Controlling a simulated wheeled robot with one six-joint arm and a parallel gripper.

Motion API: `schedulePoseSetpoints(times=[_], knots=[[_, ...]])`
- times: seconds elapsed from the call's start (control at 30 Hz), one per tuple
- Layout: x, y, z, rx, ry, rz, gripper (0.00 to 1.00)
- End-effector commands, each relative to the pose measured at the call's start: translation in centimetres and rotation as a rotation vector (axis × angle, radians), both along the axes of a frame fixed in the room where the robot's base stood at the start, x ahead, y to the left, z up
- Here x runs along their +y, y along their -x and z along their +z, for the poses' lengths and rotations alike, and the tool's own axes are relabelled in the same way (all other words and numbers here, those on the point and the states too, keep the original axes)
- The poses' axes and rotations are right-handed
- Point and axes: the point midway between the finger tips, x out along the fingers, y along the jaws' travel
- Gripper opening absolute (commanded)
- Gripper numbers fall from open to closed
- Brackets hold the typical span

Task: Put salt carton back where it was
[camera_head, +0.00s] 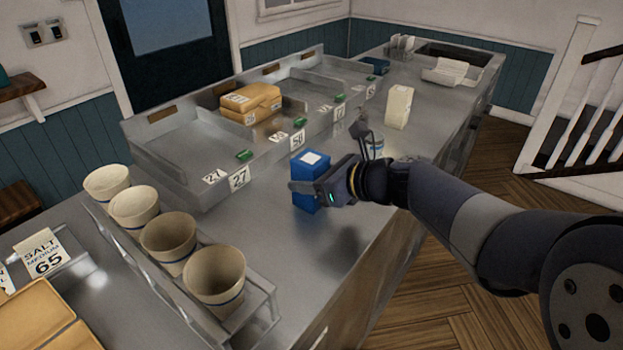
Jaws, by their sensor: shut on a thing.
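A blue carton (306,168) with a white patch on top is upright near the middle of the steel counter. No readable name shows on it, so I cannot confirm that it is the salt carton. My gripper (316,191) is shut on it, reaching in from the right. I cannot tell whether its base touches the counter or hangs just above. A plain cream carton (398,106) stands upright farther back on the right, apart from my gripper. A sign reading "SALT MEDIUM 65" (46,255) stands at the lower left.
A rack (262,305) with several paper cups is at the front left. Steel trays (187,140) with number tags and green pieces line the back; one holds yellow-brown boxes (251,101). A small metal container (373,145) is just behind my wrist. Bare counter (262,225) lies left of the carton.

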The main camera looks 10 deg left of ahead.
Motion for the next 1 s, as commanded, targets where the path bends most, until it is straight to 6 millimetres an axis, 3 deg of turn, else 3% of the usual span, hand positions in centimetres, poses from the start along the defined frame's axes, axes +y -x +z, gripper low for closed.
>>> schedulePoseSetpoints(times=[0.23,0.27,0.5,0.83,1.0], knots=[[0.0,0.0,-0.3,-0.001,-0.002,0.0,0.25],[0.0,0.0,-0.3,0.0,0.0,0.0,0.52],[0.0,0.0,-0.2,0.0,0.0,0.0,0.72],[0.0,0.0,0.3,0.0,-0.001,0.0,0.73],[-2.3,0.8,1.3,-0.001,-0.002,-0.004,0.73]])
